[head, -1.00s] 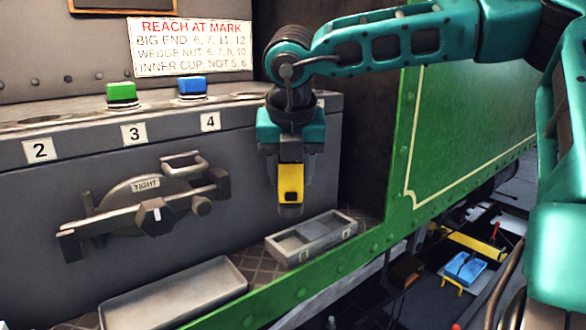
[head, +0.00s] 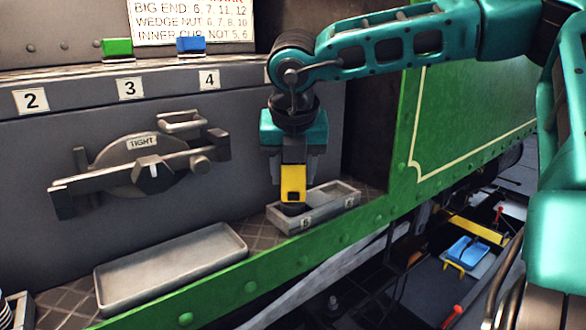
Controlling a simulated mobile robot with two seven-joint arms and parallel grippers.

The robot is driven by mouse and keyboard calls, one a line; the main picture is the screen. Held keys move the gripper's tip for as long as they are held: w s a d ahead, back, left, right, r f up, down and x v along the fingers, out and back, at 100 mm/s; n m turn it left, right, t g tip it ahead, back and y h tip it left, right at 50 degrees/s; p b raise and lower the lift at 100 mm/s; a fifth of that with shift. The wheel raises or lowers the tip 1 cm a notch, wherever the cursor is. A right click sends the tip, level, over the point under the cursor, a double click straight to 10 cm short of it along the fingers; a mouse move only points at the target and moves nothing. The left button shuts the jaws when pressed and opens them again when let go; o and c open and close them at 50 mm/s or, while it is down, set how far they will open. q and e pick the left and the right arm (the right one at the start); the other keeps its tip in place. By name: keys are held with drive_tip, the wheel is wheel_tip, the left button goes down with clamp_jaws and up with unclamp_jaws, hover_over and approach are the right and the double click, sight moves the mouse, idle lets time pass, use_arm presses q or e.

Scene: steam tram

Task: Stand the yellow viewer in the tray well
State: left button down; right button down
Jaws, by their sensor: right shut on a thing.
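The yellow viewer (head: 293,182) is upright in my right gripper (head: 293,166), which points straight down and is shut on it. The viewer's dark lower end is at the left compartment of the small grey two-well tray (head: 331,217). It hides part of that well, and I cannot tell whether it touches the floor of it. The right well looks empty. The tray sits on the dark plate floor beside the green rim and has small number labels on its front. My left gripper is not in view.
A larger empty grey tray (head: 172,268) lies to the left. A lever-clamped hatch (head: 140,165) sticks out of the grey wall behind. Green (head: 117,48) and blue (head: 191,45) blocks stand on the numbered ledge. A green raised edge (head: 262,279) runs along the front.

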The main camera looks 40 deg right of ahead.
drive_tip(key=shift+f, duration=0.35)
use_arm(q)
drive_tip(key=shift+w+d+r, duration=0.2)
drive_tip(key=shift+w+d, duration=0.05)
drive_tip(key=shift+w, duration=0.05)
use_arm(e)
unclamp_jaws()
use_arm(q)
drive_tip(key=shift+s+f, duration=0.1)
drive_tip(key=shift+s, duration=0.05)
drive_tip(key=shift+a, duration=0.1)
use_arm(e)
drive_tip(key=shift+r, duration=0.25)
idle(0.4)
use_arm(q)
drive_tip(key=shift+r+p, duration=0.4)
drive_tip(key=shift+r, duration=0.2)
use_arm(e)
drive_tip(key=shift+w+r, duration=0.1)
drive_tip(key=shift+r, duration=1.05)
drive_tip(key=shift+r, duration=0.1)
